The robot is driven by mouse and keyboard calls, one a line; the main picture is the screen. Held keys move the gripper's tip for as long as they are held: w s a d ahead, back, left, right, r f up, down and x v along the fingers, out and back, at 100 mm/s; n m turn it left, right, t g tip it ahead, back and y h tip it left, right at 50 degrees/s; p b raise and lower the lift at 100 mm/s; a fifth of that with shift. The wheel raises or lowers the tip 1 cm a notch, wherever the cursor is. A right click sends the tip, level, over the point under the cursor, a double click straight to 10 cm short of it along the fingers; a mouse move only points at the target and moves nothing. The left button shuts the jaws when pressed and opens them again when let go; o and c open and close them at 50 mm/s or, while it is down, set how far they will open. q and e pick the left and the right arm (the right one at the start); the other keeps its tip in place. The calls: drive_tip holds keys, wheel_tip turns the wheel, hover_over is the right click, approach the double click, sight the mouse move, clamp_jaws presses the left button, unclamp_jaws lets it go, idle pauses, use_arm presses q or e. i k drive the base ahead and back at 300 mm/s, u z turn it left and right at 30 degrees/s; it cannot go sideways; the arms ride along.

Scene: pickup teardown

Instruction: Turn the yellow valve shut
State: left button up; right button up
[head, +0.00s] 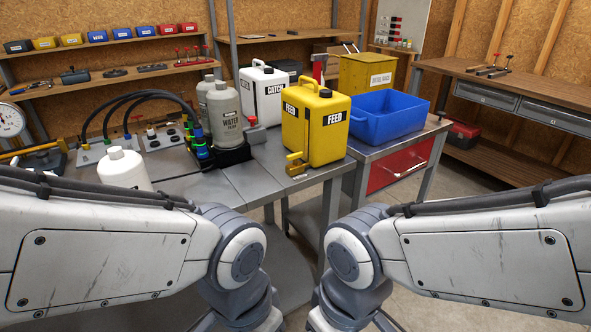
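A yellow valve (296,166) sits low on the front of a yellow jug (318,112) labelled FEED. The jug stands upright near the front right corner of the grey workbench (252,184). The valve's handle is small here, and I cannot tell how far it is turned. My two arms come in from the left and right, with their elbow joints near the bottom middle. Both grippers are out of view.
Grey bottles (226,114) stand in a black holder left of the jug, beside a manifold with coloured fittings (196,142). A white CATCH jug (265,92) stands behind. A blue bin (389,117) is at right. A white bottle (124,168) stands at front left.

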sight(294, 157)
drive_tip(key=u, duration=0.45)
drive_tip(key=i, duration=0.55)
drive_tip(key=u, duration=0.5)
